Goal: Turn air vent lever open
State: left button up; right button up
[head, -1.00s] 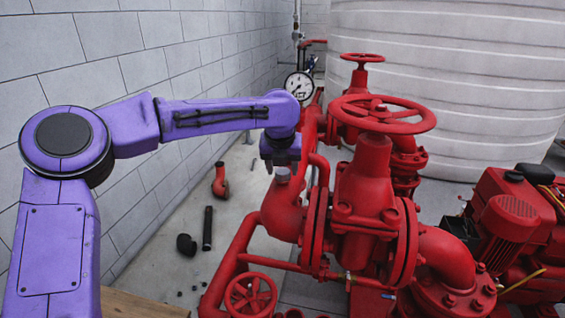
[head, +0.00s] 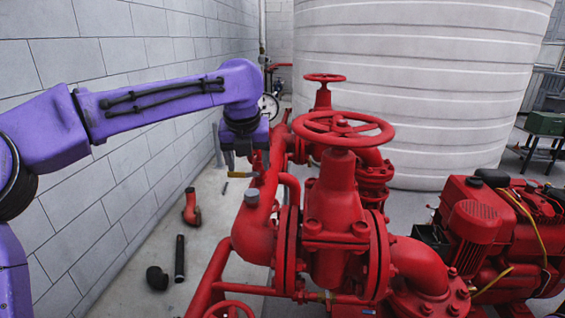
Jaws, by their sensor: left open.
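My left gripper (head: 244,163) points down at the upper end of the red pipework, left of the big valve, with its jaws open and empty. A grey-capped fitting (head: 252,196) stands on the red pipe nearer to me. My right gripper is out of the picture.
A large red handwheel valve (head: 343,128) stands right of the gripper, with a smaller handwheel (head: 324,78) behind it. A pressure gauge (head: 268,106) is partly hidden by my arm. A block wall (head: 110,190) bounds the left. Loose pipe pieces (head: 180,258) lie on the floor.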

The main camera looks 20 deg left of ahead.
aim_at(244, 174)
jog(key=k, duration=1)
